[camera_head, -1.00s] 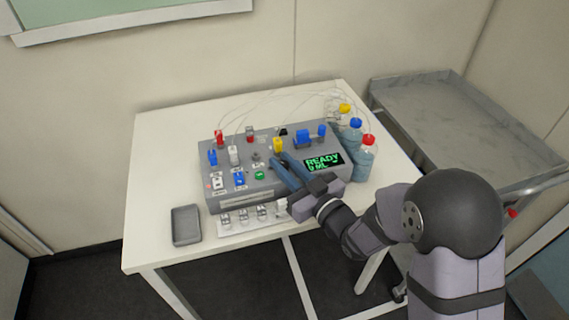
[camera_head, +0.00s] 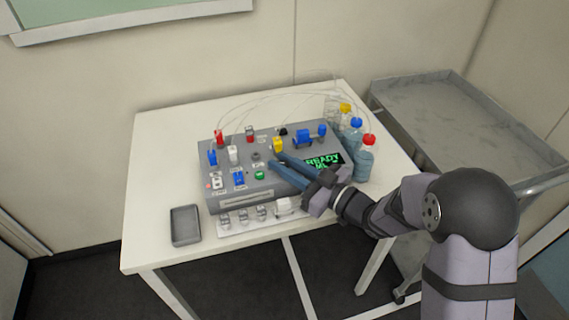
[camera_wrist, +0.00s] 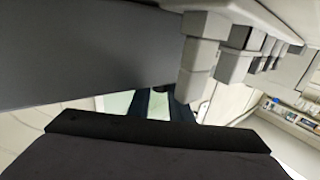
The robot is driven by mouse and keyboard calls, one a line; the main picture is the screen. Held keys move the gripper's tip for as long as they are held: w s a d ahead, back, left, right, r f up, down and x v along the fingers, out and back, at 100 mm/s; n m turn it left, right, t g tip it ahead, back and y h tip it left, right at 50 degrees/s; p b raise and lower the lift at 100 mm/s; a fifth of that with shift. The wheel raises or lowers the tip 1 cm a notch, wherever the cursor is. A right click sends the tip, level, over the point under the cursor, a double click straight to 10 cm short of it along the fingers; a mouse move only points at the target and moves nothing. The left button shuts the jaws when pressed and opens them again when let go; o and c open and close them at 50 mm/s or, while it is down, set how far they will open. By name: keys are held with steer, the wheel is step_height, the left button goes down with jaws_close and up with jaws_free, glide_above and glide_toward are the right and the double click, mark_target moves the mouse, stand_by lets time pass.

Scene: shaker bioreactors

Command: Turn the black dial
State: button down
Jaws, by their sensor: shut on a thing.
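The grey control box (camera_head: 215,190) stands on the white table. My gripper (camera_head: 276,160) reaches it from the right, its blue fingers low over the panel, just left of the green READY screen (camera_head: 322,162). The fingertips close around a small part of the panel, which they hide; I cannot tell for sure that it is the black dial. A small black part (camera_head: 283,132) shows at the back edge of the panel, apart from the fingers. A dark grey round knob (camera_head: 256,156) shows left of the fingertips.
A yellow part (camera_head: 278,144) stands right behind the fingertips, a blue clamp-like part (camera_head: 303,138) farther back. Bottles with blue (camera_head: 356,123) and red (camera_head: 369,141) caps stand right of the box. A grey tray (camera_head: 186,225) lies front left. Grey connectors (camera_wrist: 210,60) are close in the wrist view.

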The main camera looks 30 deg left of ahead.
steer(key=c, duration=1.6)
jaws_free()
steer(key=shift+r, duration=0.1)
steer(key=shift+d, duration=0.1)
steer(key=shift+s+d+b, duration=0.25)
steer(key=shift+d, duration=0.9)
steer(key=shift+s+d+b, duration=0.2)
steer(key=shift+d, duration=1)
steer(key=shift+s+d+b, duration=0.25)
steer(key=shift+d, duration=0.9)
